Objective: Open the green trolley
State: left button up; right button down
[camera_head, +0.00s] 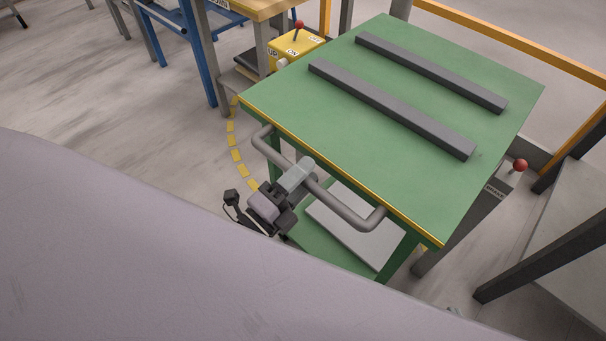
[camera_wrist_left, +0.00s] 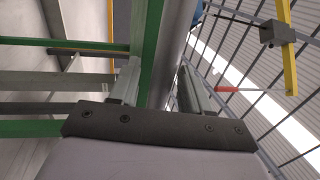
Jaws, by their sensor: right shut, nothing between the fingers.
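The green trolley (camera_head: 440,90) stands at centre right in the head view, with a flat green top, a yellow front edge and a lower shelf. Its grey tubular handle (camera_head: 349,209) sticks out from the front edge. My left gripper (camera_head: 303,168) is at the left-middle part of the handle, its finger crossing over the bar. In the left wrist view its two fingers (camera_wrist_left: 157,82) stand apart, with a grey bar and a green post showing between them.
Two dark rails (camera_head: 390,107) lie on the trolley top. A yellow control box (camera_head: 292,49) with a red-knobbed lever stands behind left; another red-knobbed lever (camera_head: 519,166) is at the right. Dark posts and an orange rail border the right side. My own pale body hides the lower left.

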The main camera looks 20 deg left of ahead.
pick_arm(q)
jog(key=v, duration=0.7)
dwell(0.4)
jog(key=shift+s, duration=0.1)
notch_tip(320, 180, down, 10)
jog(key=s+a+n+g+y, duration=0.15)
jog(key=n+g+y, duration=0.5)
jog(key=n, duration=1.25)
notch_tip(320, 180, up, 9)
jog(key=s+g+h+p, duration=0.1)
jog(key=s+g+p, duration=0.1)
jog(key=p, duration=1)
jog(key=shift+s+a+n+h+p, duration=0.3)
jog(key=shift+s+h+p, duration=0.05)
jog(key=shift+s, duration=0.05)
